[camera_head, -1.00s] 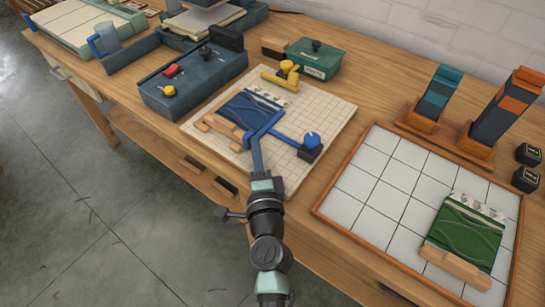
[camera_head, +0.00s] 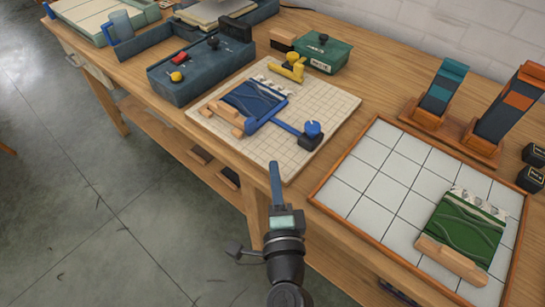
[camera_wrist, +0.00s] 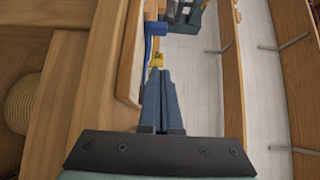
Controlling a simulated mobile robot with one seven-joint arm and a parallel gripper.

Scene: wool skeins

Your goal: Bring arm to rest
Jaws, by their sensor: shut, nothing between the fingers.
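My gripper (camera_head: 275,182) is in front of the workbench's front edge in the head view, below the near edge of the cream gridded board. Its fingers are together and hold nothing. In the wrist view the closed blue-grey fingers (camera_wrist: 160,90) point up the picture, with the bench edge along their left.
The cream gridded board (camera_head: 335,123) bears a blue piece (camera_head: 255,103) with a wooden bar and blue and yellow clamps. A white tiled tray (camera_head: 375,200) holds a green piece (camera_head: 465,228). A dark blue box (camera_head: 200,70) and green box (camera_head: 325,52) stand behind.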

